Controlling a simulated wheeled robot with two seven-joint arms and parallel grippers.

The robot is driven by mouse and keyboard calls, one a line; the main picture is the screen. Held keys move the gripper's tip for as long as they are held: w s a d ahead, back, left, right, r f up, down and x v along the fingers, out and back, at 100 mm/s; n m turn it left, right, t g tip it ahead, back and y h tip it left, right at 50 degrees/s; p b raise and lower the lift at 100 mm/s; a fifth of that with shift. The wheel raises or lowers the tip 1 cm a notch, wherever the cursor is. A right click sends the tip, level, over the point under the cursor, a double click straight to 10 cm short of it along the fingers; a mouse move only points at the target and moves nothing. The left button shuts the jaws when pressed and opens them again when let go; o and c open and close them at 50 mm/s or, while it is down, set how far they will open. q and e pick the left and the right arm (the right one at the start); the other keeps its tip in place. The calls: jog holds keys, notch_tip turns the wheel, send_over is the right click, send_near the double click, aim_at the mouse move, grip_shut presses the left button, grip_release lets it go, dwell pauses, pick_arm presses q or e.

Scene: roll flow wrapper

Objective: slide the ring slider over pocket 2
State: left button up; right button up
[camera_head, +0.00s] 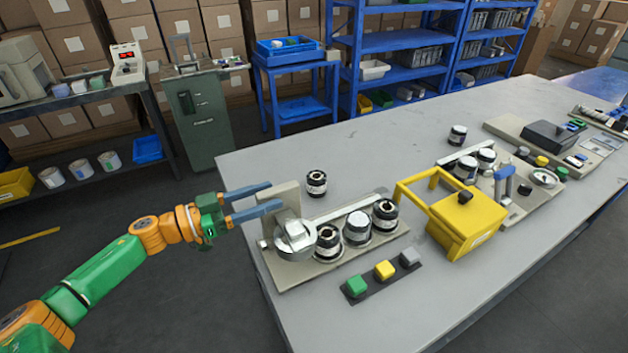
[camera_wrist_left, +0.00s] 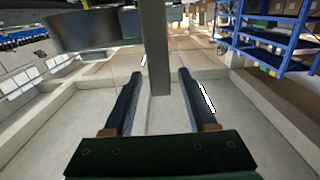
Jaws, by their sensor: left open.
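The ring slider (camera_head: 295,238) looks like a round silver piece at the left end of the grey wrapper base (camera_head: 290,277). An upright grey plate (camera_head: 287,200) rises behind it. Several black-and-white rolls stand in a row to its right, along a pale rail (camera_head: 345,208); the pockets under them are hidden and I cannot read their numbers. My left gripper (camera_head: 276,195) is open at the upright plate. In the left wrist view, a grey post (camera_wrist_left: 155,45) stands between the open fingers (camera_wrist_left: 157,75), with space on both sides. A grey round part (camera_wrist_left: 80,30) is at upper left.
A loose roll (camera_head: 316,183) stands behind the base. Green, yellow and grey buttons (camera_head: 384,270) sit in front. A yellow box with a handle (camera_head: 468,225) stands to the right, with another fixture (camera_head: 500,180) beyond. The left table edge is clear.

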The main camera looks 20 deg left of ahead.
aim_at(298, 184)
pick_arm(q)
jog(key=shift+r, duration=0.2)
jog(key=p+x, duration=0.1)
jog(key=x, duration=0.4)
jog(key=shift+w, duration=0.2)
jog(key=shift+s, duration=0.1)
jog(key=shift+a, duration=0.1)
grip_shut()
dwell(0.9)
